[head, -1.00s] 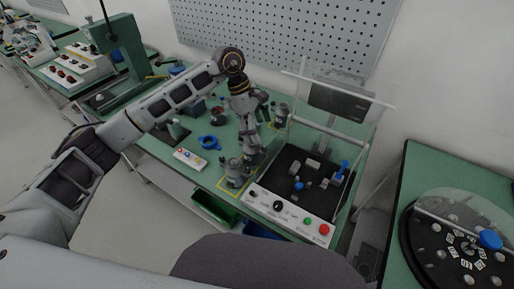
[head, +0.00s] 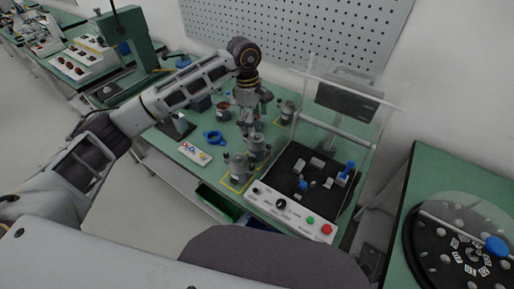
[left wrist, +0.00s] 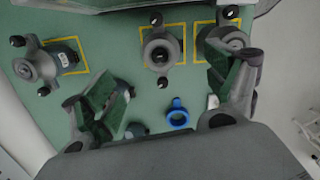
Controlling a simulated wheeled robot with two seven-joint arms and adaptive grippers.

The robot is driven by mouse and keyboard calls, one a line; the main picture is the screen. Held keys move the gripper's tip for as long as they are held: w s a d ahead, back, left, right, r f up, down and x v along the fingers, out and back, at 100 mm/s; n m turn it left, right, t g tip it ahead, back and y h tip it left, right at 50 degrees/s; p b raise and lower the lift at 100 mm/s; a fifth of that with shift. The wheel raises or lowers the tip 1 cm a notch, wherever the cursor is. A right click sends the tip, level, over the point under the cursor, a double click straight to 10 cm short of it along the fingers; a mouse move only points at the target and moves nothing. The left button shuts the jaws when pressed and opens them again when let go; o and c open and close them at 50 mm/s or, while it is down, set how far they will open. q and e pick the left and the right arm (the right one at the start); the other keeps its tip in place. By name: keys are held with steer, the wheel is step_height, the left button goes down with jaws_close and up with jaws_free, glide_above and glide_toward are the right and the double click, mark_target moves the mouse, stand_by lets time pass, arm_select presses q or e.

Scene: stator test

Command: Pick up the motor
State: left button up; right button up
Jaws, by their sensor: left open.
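Several grey motors stand on the green bench. In the head view, one motor (head: 238,168) is in a yellow outline at the front edge, another (head: 257,148) just behind it, and a third (head: 286,112) farther back right. My left gripper (head: 251,118) is above the bench beside them, pointing down. In the left wrist view, its two fingers (left wrist: 165,95) are spread apart with nothing between them. That view shows a motor at the left (left wrist: 38,62), one near the middle (left wrist: 160,48) and one at the right (left wrist: 230,40), partly covered by a finger. My right gripper is not seen.
A blue ring (head: 213,137) and a small white button panel (head: 195,153) lie on the bench left of the motors. A test station (head: 292,212) with a clear raised cover stands to the right. A green press (head: 122,40) is at the back left.

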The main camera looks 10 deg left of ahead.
mark_target(258, 145)
arm_select(q)
steer(key=f, duration=0.5)
steer(key=shift+s+d+f+p, duration=0.1)
steer(key=shift+d+f+p, duration=0.15)
steer(key=shift+d+p, duration=0.1)
steer(key=shift+f, duration=0.65)
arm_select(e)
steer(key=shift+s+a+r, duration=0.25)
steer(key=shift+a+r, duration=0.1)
arm_select(q)
steer(key=shift+d+f+p, duration=0.2)
steer(key=shift+f+p, duration=0.2)
steer(key=shift+f, duration=0.75)
step_height(258, 145, down, 2)
steer(key=shift+d+f, duration=0.15)
steer(key=shift+f, duration=0.25)
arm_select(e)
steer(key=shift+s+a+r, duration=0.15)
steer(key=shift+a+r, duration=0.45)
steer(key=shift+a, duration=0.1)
arm_select(q)
steer(key=shift+c, duration=0.3)
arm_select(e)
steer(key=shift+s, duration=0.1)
arm_select(q)
steer(key=c, duration=1.4)
steer(key=shift+c, duration=1.2)
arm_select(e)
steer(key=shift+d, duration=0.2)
